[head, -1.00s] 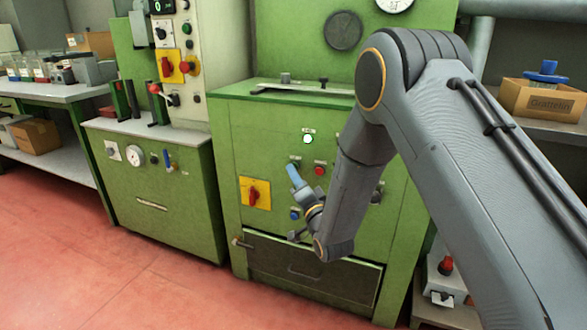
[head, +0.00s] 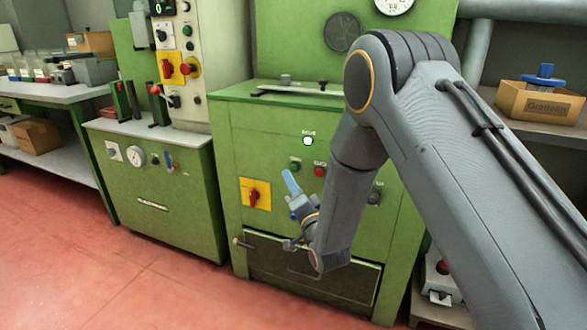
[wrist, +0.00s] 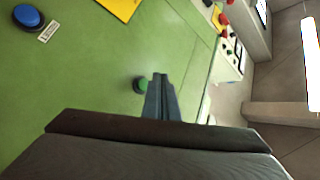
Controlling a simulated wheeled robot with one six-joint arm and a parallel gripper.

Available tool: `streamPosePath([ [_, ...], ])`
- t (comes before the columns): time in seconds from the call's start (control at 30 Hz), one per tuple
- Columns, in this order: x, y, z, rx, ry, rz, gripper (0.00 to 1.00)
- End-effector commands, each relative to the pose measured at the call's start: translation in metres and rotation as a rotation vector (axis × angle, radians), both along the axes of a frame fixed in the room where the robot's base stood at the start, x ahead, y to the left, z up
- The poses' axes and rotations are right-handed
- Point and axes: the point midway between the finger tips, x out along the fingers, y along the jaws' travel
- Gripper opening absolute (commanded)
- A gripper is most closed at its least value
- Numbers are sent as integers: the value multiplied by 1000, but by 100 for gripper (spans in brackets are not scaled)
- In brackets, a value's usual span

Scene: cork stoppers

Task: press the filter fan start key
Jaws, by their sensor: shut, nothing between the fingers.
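A round green button (head: 295,166) sits on the front of the green cabinet (head: 345,125), left of a red button (head: 319,171) and below a lit white lamp (head: 308,141). The small labels are too blurred to read, so I cannot tell by name which key is the filter fan start. My gripper (head: 287,173) is shut and empty, its fingers pointing up just below and left of the green button in the head view. In the wrist view the shut fingertips (wrist: 160,77) are just right of a green button (wrist: 140,84), partly covering its edge. Contact cannot be told.
A blue button (wrist: 28,17) with a label shows at upper left in the wrist view. A yellow plate with a red rotary switch (head: 254,195) is left of my gripper, and a black knob (head: 375,197) is right of my arm. A drawer (head: 310,272) is below.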

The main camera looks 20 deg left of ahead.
Motion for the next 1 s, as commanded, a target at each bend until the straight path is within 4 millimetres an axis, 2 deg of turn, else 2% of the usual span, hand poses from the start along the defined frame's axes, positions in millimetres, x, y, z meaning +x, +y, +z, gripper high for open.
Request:
streamPosePath([
  [0.4,-35,2,0,-1,1,0,0],
  [1.0,-35,2,0,0,0,0,0],
])
